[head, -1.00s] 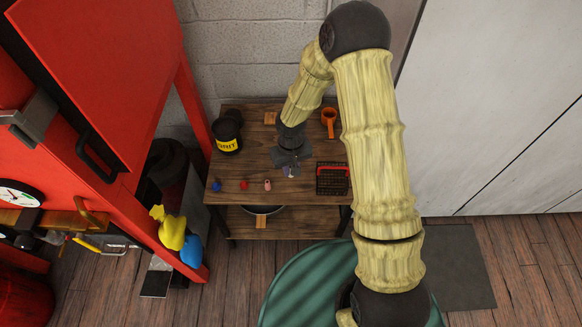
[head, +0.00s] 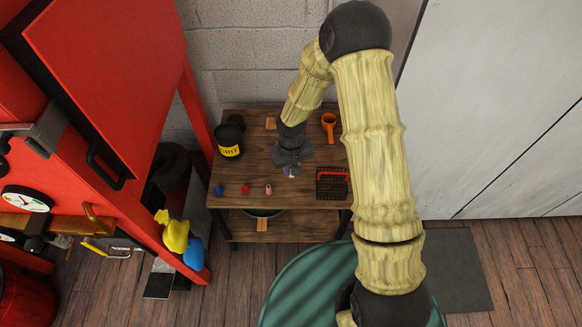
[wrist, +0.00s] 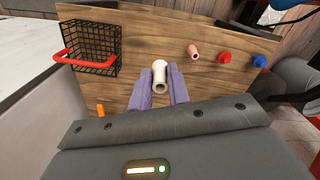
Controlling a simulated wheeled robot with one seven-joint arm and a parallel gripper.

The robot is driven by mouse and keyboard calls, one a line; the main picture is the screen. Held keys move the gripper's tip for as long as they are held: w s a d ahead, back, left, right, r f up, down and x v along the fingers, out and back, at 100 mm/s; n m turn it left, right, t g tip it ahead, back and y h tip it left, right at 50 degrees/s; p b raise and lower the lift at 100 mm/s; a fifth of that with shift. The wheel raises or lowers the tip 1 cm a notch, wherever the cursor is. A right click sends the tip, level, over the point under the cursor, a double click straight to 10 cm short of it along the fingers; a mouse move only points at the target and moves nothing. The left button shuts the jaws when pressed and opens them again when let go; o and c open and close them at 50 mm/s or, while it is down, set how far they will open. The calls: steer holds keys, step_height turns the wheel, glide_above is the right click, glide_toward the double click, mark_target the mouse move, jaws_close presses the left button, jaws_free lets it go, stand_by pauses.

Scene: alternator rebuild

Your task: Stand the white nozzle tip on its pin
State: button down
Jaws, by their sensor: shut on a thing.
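The white nozzle tip (wrist: 159,77) is held between the two purple fingers of my gripper (wrist: 163,84) in the wrist view. It is a short hollow tube with a wider collar at its far end, and its open near end faces the camera. In the head view my gripper (head: 290,171) is over the middle of the wooden table (head: 240,170), and the tip there is too small to make out well. I cannot tell how high it is above the wood. A bare pin for it is not clearly seen; the gripper may hide it.
A pink piece (wrist: 193,51), a red one (wrist: 224,57) and a blue one (wrist: 259,61) stand in a row along the table's front. A black basket with red handle (wrist: 90,45), an orange cup (head: 328,122) and a black can (head: 229,140) surround the open wood.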

steer(key=w+d+r+m, duration=0.2)
steer(key=d, duration=0.4)
steer(key=w+d+r+m, duration=0.2)
steer(key=d, duration=0.5)
steer(key=shift+d+r, duration=0.25)
steer(key=shift+r, duration=0.05)
steer(key=shift+w, duration=0.15)
